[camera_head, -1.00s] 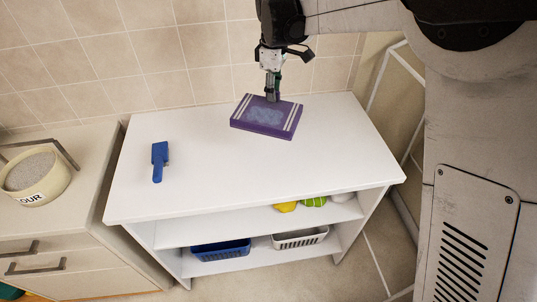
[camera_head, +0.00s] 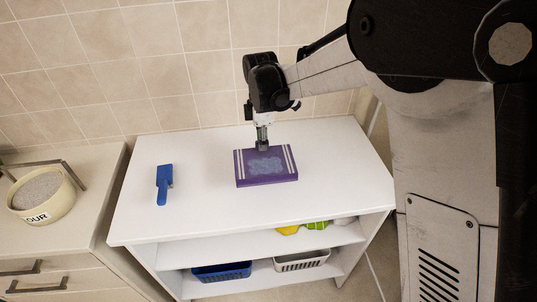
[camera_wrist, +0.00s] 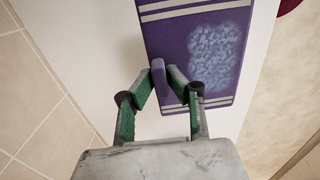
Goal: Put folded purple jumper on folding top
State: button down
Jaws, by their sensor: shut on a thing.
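The folded purple jumper (camera_head: 266,170) has white stripes at its sides and a pale blue patch in the middle. In the head view it is at or just above the white folding top (camera_head: 210,212); I cannot tell if it touches. My gripper (camera_head: 263,147) comes down on its far edge. In the wrist view the jumper (camera_wrist: 203,55) stretches away from my gripper (camera_wrist: 165,85), whose fingers are shut on its near edge. The fingertips hide part of that edge.
A blue brush-like tool (camera_head: 164,183) lies on the left of the top. Shelves below hold a blue basket (camera_head: 221,272), a white basket (camera_head: 301,261) and yellow and green items. A flour pot (camera_head: 42,193) stands on the left counter. The tiled wall is behind.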

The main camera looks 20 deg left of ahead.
aim_at(268, 155)
jog(key=shift+d+f, duration=0.65)
jog(key=shift+d, duration=0.35)
jog(key=shift+f+p, duration=0.4)
jog(key=shift+f, duration=1.6)
jog(key=c, duration=1.7)
grip_release()
notch_tip(268, 155, up, 12)
jog(key=shift+b, duration=0.45)
jog(key=shift+r, duration=0.1)
